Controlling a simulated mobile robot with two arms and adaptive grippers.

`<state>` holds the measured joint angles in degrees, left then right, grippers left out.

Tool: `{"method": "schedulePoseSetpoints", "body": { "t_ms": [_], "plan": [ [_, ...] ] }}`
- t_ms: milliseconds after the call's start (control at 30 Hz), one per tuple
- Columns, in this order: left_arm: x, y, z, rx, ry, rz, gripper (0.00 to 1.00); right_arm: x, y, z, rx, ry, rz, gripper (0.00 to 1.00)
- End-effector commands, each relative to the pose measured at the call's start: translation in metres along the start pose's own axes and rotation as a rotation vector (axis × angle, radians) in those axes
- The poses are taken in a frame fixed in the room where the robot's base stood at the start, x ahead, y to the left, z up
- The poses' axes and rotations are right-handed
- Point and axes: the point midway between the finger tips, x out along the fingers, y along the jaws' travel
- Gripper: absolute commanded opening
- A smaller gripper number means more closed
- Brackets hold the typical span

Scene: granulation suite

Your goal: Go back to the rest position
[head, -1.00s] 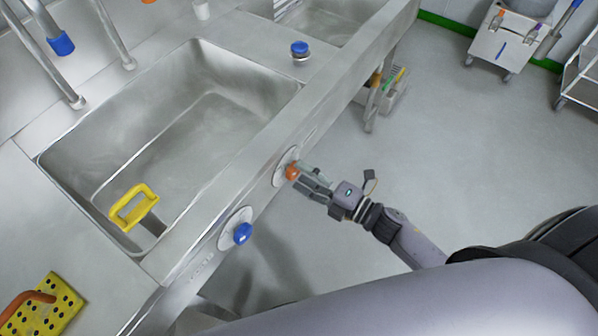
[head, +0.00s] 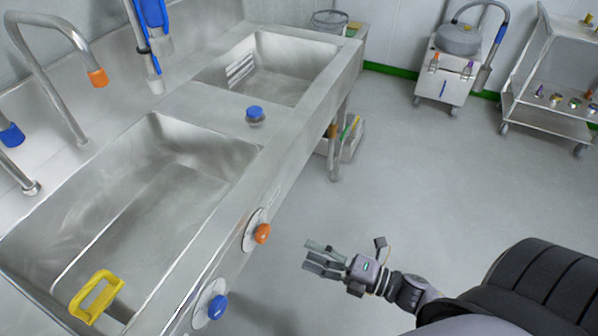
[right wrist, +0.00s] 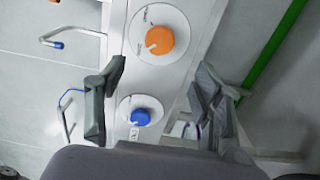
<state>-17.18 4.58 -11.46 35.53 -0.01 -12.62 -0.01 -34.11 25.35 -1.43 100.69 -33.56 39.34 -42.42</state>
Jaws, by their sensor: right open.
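My right gripper (head: 322,258) is open and empty in the head view. It hangs in free space to the right of the sink front, apart from the orange knob (head: 263,233). In the right wrist view the orange knob (right wrist: 159,41) and the blue knob (right wrist: 141,117) show beyond and between the spread fingers (right wrist: 156,95). The blue knob (head: 217,307) sits lower on the sink front in the head view. My left gripper does not show.
A steel double sink (head: 222,212) fills the left, with a yellow-handled tool (head: 97,294) in the near basin. A blue knob (head: 254,114) stands on the deck. A vacuum cart (head: 445,75) and a shelf trolley (head: 555,85) stand at the back right. The floor between is clear.

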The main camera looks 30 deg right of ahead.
Motion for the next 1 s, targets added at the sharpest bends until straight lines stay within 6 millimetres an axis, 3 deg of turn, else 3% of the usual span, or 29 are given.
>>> {"method": "schedulePoseSetpoints", "body": {
  "t_ms": [167,267,367,500,567,667,800,900,1000],
  "plan": [
    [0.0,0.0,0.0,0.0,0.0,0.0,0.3,0.0,-0.001,0.001,0.003,-0.003,-0.002,0.61],
    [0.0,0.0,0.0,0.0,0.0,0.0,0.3,-0.002,-0.016,0.007,0.052,-0.04,-0.028,0.61],
    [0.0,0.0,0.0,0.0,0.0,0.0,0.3,-0.008,-0.057,0.023,0.185,-0.144,-0.097,0.61],
    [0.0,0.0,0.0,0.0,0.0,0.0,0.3,-0.034,-0.152,0.041,0.489,-0.381,-0.246,0.61],
    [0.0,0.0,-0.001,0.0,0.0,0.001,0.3,-0.05,-0.195,0.04,0.63,-0.491,-0.312,0.61],
    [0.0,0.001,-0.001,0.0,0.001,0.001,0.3,-0.082,-0.264,0.025,0.852,-0.677,-0.423,0.61],
    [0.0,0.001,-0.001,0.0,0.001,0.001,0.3,-0.133,-0.346,-0.02,1.14,-0.94,-0.579,0.61],
    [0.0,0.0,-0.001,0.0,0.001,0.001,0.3,-0.169,-0.388,-0.063,1.309,-1.124,-0.687,0.61],
    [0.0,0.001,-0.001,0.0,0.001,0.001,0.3,-0.2,-0.414,-0.104,1.431,-1.28,-0.777,0.61]
  ]
}}
